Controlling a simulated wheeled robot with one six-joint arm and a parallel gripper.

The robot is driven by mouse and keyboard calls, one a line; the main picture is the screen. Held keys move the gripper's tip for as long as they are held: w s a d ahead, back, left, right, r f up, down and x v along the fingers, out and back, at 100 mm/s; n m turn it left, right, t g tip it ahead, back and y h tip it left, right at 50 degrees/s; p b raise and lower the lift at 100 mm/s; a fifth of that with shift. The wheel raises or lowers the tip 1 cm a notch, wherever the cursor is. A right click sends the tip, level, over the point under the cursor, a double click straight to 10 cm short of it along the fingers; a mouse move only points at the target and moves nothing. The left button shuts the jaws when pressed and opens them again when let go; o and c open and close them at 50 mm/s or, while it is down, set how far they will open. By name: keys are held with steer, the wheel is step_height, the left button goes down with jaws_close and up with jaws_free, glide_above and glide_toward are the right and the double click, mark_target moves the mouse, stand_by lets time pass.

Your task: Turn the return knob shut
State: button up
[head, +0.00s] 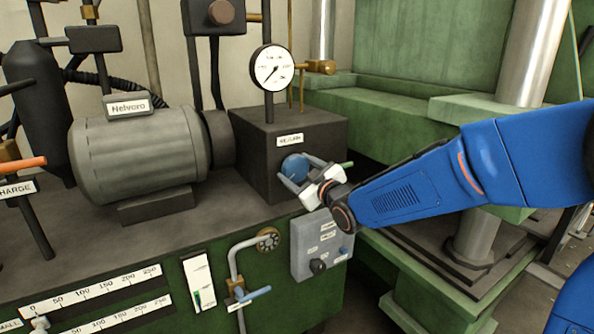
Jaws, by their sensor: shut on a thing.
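The return knob is a round blue knob (294,167) on the front face of the dark block (262,165), just below a small white label that is too small to read surely. My gripper (295,178) has come in from the right, its fingers on either side of the knob, and is shut on it. The fingers cover part of the knob's lower side. A small green piece (347,165) shows beside the gripper. The knob's turn position cannot be told.
A pressure gauge (272,68) stands above the block. A grey control box (322,244) sits just below my gripper. A grey motor (140,155) stands to the left. A pipe with a blue lever (250,297) is at the lower front. Green press frame (390,112) lies behind my arm.

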steer(key=m, duration=1.9)
steer(key=shift+m, duration=0.3)
steer(key=m, duration=0.5)
steer(key=shift+m, duration=0.3)
steer(key=o, duration=1.1)
steer(key=shift+c, duration=0.2)
steer(key=shift+s+d, duration=0.1)
